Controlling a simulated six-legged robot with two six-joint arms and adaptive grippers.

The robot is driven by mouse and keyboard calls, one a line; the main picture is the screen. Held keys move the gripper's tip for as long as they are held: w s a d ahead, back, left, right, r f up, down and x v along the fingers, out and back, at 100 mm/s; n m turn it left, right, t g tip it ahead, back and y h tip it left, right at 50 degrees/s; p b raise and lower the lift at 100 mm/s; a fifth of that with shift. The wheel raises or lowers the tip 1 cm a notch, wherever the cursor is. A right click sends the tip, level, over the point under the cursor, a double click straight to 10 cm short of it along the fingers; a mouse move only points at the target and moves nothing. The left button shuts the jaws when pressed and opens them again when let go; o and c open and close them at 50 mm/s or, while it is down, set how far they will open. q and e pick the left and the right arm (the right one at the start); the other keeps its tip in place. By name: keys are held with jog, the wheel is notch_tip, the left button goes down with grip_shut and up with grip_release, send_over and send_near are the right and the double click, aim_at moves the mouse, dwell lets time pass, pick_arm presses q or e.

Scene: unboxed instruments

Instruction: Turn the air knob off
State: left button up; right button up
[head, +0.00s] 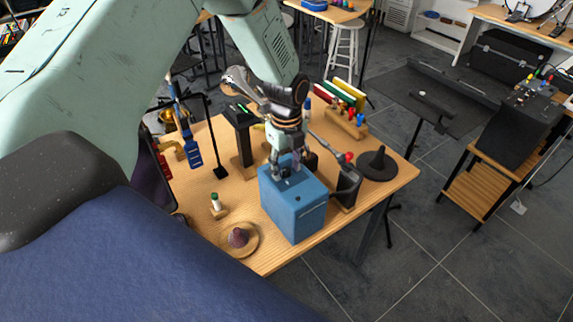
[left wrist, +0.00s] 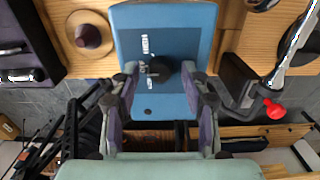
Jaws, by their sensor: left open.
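A blue box (head: 293,205) stands on the wooden table, below my left gripper (head: 287,165). In the left wrist view the blue box (left wrist: 205,20) has a darker top panel with small white lettering. A dark round knob (left wrist: 160,71) sits on that panel, with a pale mark at its left side. My left gripper (left wrist: 160,78) is open, with one finger on each side of the knob; I cannot tell whether either finger touches it. In the head view the gripper hides the knob. My right gripper is not in view.
A dark stand with a red-ball lever (head: 349,157) and a black cone on a disc (head: 378,163) stand right of the box. A wooden dish with a brown cone (head: 239,237) and a small green-capped bottle (head: 215,202) stand left. The table's front right strip is bare.

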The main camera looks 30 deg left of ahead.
aim_at(286, 170)
pick_arm(q)
jog(key=shift+a, duration=0.1)
jog(key=shift+r, duration=0.35)
notch_tip(286, 170, up, 11)
jog(key=shift+r, duration=0.15)
dwell(0.4)
